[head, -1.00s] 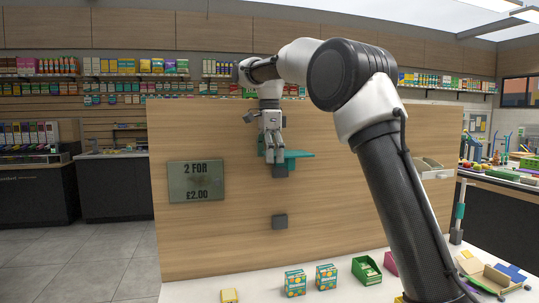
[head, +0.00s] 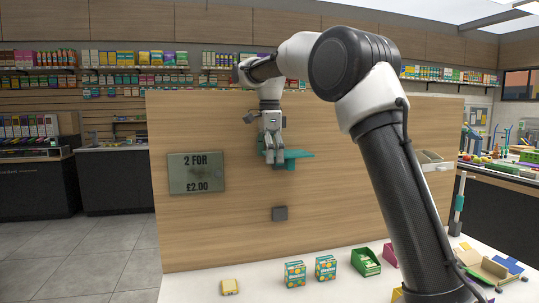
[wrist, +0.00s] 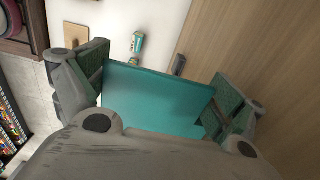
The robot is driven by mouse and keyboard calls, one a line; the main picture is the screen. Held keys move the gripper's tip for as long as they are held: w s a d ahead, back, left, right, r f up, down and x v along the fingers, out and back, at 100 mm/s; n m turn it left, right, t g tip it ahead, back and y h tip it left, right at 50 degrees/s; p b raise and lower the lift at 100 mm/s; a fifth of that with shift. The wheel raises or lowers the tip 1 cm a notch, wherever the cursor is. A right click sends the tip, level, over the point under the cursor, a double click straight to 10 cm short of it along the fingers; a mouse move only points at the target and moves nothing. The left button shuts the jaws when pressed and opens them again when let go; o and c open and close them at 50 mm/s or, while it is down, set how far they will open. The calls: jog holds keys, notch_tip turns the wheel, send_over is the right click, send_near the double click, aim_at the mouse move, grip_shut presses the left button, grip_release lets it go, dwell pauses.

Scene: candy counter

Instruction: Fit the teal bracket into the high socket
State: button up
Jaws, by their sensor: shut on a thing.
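My gripper (head: 273,158) is shut on the teal bracket (head: 298,154), in front of the wooden panel. In the wrist view my gripper's two fingers flank the bracket's broad flat plate (wrist: 158,98). The plate looks roughly level in the head view, sticking out to the right of the fingers, with a short teal part below it. The high socket is hidden behind the gripper and bracket, so I cannot tell whether the bracket is seated in it. The low socket (head: 280,213), a dark grey block, is empty on the panel below.
A "2 FOR £2.00" sign (head: 196,172) is on the panel at left. The panel around the low socket is clear.

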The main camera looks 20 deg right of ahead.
jog(key=shift+f, duration=0.45)
jog(key=o, duration=0.7)
notch_tip(320, 180, up, 11)
jog(key=shift+w+f, duration=0.1)
jog(key=shift+r, duration=0.6)
